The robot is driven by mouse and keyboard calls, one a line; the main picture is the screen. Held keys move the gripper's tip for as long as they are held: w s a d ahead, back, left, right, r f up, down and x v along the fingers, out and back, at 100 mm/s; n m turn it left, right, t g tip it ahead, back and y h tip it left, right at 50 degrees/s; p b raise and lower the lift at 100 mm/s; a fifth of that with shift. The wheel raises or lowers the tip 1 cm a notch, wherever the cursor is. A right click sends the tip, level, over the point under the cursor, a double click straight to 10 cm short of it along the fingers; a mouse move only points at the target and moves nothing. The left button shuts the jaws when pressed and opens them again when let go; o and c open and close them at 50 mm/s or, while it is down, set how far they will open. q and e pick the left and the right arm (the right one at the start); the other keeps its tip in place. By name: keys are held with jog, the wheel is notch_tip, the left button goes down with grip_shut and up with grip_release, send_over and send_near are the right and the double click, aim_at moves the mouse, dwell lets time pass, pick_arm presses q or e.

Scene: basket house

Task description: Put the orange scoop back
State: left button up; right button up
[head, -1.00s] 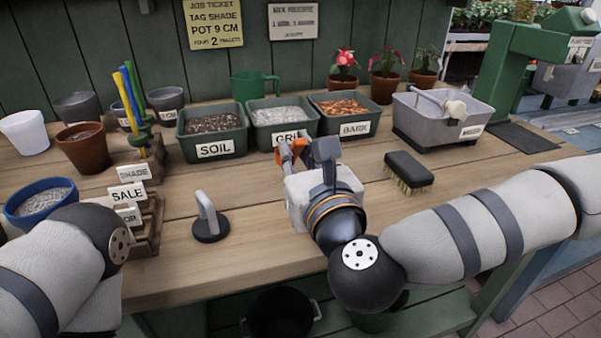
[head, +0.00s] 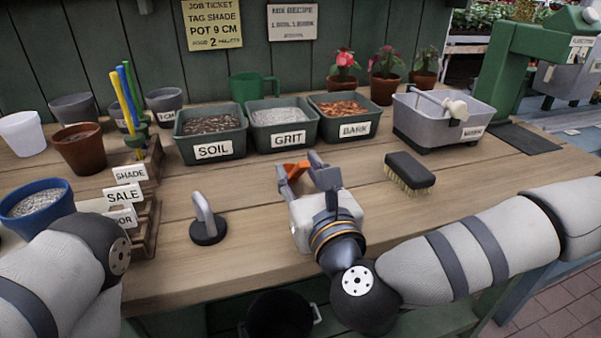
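The orange scoop (head: 294,168) shows only as a small orange piece between the fingers of my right gripper (head: 306,175). The fingers are apart by about the width of this piece and appear closed on it. The rest of the scoop is hidden by the gripper or too small to make out. The gripper is over the bench, in front of the grey-green grit bin (head: 299,139). My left gripper is not in view; only part of its arm shows at the lower left.
The soil bin (head: 229,152) and bark bin (head: 355,130) flank the grit bin. A grey wash tub (head: 409,124) stands at right, with a black brush (head: 409,168) before it. A handled black disc (head: 208,238) and tag rack (head: 148,208) are left. Bench front between disc and gripper is clear.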

jog(key=shift+r, duration=0.35)
jog(key=v, duration=1.2)
jog(key=shift+f+p, duration=0.15)
jog(key=shift+p, duration=0.15)
jog(key=shift+f, duration=0.1)
